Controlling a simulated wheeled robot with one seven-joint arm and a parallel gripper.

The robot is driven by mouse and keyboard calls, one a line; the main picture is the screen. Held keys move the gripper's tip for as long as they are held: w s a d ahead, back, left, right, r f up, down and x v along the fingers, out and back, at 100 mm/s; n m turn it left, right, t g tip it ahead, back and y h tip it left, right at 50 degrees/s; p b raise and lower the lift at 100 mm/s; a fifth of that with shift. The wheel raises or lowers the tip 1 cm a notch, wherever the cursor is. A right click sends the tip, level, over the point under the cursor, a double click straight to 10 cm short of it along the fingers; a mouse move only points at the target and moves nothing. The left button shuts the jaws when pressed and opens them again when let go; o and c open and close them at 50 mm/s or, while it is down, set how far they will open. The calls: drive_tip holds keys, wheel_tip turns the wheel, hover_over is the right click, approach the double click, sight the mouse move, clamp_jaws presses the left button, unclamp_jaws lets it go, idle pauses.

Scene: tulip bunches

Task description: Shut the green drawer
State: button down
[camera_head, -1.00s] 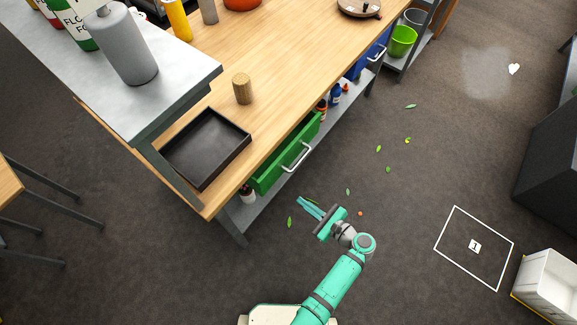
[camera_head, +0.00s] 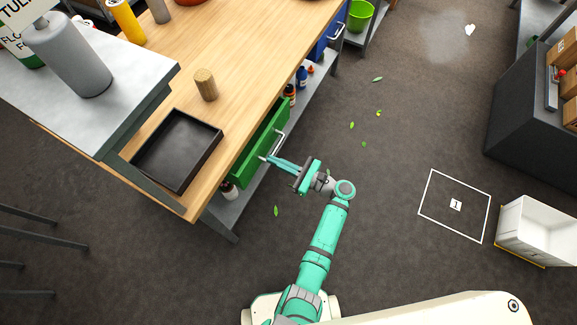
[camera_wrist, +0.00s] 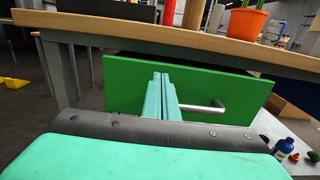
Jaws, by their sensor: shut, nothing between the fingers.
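The green drawer (camera_head: 243,162) hangs under the wooden workbench top and stands partly out, with its bar handle (camera_head: 280,142) on the front. In the wrist view the green drawer front (camera_wrist: 128,84) fills the middle, and the handle (camera_wrist: 203,107) shows to the right of the fingers. My gripper (camera_head: 268,160) is shut and empty, its fingertips at the drawer front near the handle. In the wrist view my gripper (camera_wrist: 160,84) points straight at the drawer front and hides part of it and of the handle. I cannot tell whether the fingertips touch the drawer.
The wooden bench top (camera_head: 245,60) overhangs the drawer and carries a black tray (camera_head: 178,150) and a wooden cylinder (camera_head: 205,84). A lower shelf (camera_head: 228,211) holds several small bottles. The floor (camera_head: 390,130) to the right is mostly open, with scattered leaves.

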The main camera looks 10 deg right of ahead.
sight(256, 152)
drive_tip(key=shift+x, duration=2.2)
